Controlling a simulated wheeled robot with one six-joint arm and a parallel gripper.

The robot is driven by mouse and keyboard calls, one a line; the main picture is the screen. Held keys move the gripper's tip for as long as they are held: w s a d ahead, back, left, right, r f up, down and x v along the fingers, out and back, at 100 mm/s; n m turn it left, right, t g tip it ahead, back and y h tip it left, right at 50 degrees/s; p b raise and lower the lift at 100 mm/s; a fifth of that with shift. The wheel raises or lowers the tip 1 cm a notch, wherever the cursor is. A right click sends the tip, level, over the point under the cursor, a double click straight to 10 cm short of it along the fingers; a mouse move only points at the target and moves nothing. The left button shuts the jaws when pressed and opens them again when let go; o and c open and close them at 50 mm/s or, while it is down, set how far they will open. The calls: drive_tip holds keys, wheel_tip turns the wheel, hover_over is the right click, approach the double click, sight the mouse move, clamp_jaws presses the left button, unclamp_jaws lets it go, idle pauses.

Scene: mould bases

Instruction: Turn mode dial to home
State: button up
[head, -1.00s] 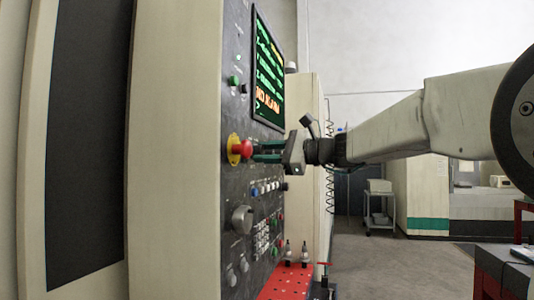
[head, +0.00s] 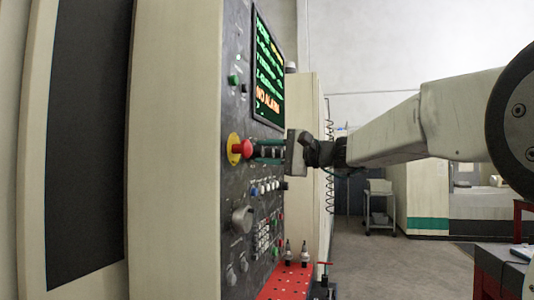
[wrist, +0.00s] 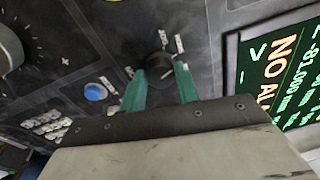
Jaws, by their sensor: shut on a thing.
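The mode dial (wrist: 158,62) is a small dark round knob on the grey control panel, with small white labels around it in the wrist view. My gripper (wrist: 160,73) has its green fingers on either side of the knob and is shut on it. In the head view my gripper (head: 262,151) reaches the panel from the right, just behind the red emergency button (head: 247,148). The knob is not clearly visible there. The label text is too small to read.
The panel's screen (head: 268,75) shows green text and an orange "NO ALARM" line. A large grey dial (head: 242,219) and a blue button (wrist: 95,92) are nearby. A red perforated tray (head: 283,284) lies below. Open floor is to the right.

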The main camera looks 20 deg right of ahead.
idle(0.4)
drive_tip(key=o, duration=1)
drive_tip(key=shift+d, duration=0.1)
drive_tip(key=v, duration=0.7)
drive_tip(key=shift+s+d, duration=0.25)
drive_tip(key=shift+s, duration=0.05)
